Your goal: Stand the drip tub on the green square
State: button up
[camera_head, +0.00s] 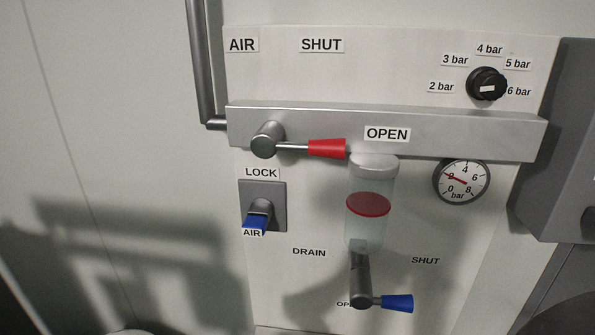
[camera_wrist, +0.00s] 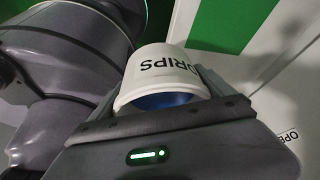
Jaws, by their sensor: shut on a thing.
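The drip tub (camera_wrist: 166,68) is white with the word DRIPS on its side, which reads upside down in the wrist view. Something blue shows inside its rim. My gripper (camera_wrist: 160,92) is shut on the tub, with grey jaw parts at its left and right. The tub's far end is cut off or hard to make out. A green patch (camera_wrist: 217,22) shows behind the tub at the top of the wrist view; I cannot tell whether it is the green square. Neither tub nor gripper shows in the head view.
The head view shows a pale panel (camera_head: 300,72) with a red lever (camera_head: 327,149), a blue drain lever (camera_head: 397,303), a clear bowl (camera_head: 366,228) holding a red disc, a gauge (camera_head: 462,182) and a black knob (camera_head: 486,84). A grey box (camera_head: 563,140) stands at the right.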

jog(key=w+a+p, duration=0.1)
jog(key=w+a, duration=0.1)
jog(key=w, duration=0.1)
jog(key=w+a+p, duration=0.2)
jog(key=w, duration=0.2)
jog(key=w+a+p, duration=0.1)
jog(key=w+a, duration=0.1)
jog(key=w, duration=0.2)
jog(key=shift+a+f+p, duration=0.3)
jog(key=shift+f+p, duration=0.1)
jog(key=f, duration=0.2)
jog(key=f+b, duration=0.1)
jog(key=f, duration=0.1)
jog(key=shift+w+a+f, duration=0.1)
jog(key=shift+w+a, duration=0.1)
